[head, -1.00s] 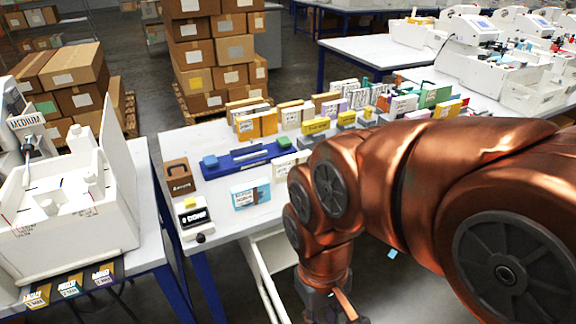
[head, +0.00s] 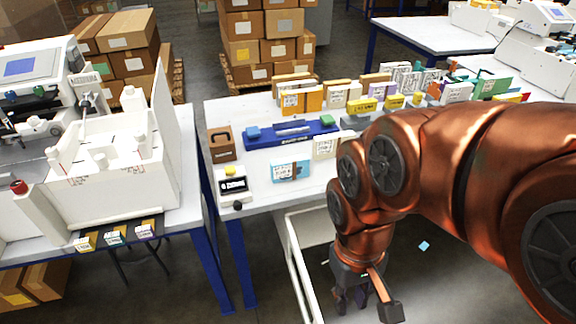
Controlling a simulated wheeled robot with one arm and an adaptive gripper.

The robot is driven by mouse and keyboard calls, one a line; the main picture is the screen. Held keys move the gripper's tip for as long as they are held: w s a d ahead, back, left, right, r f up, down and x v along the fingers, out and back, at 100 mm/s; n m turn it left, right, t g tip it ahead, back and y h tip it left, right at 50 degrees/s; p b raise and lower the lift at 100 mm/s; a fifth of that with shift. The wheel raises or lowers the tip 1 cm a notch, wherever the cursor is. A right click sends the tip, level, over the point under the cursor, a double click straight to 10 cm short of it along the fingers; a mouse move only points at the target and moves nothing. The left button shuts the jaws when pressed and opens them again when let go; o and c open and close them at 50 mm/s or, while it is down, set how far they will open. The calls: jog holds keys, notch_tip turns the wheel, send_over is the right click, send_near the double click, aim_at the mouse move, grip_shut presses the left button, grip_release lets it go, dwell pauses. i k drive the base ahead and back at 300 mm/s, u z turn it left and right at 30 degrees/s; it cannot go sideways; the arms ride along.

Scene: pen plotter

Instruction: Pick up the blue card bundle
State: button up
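Small labelled card bundles lie in a row on a black strip at the front edge of the left white table. The middle one, with a blue label, looks like the blue card bundle (head: 114,236). It lies between a yellow-labelled bundle (head: 87,241) and a purple-labelled one (head: 145,230). A larger light-blue and white pack with a brown band (head: 290,171) stands on the middle table. My gripper (head: 352,302) hangs low in front of the middle table, well to the right of the card bundles. Its dark fingers look apart and hold nothing visible.
The left table (head: 190,165) carries a white machine (head: 110,180). A gap of floor separates it from the middle table (head: 258,205), which holds a blue tray (head: 285,134), a brown box (head: 221,146) and several upright packs. A white frame (head: 297,262) stands beside my gripper.

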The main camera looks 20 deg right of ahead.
aim_at(292, 167)
jog(key=u, duration=0.05)
jog(key=k, duration=0.5)
jog(key=z, duration=1.45)
jog(key=i, duration=1.25)
jog(key=u, duration=2.75)
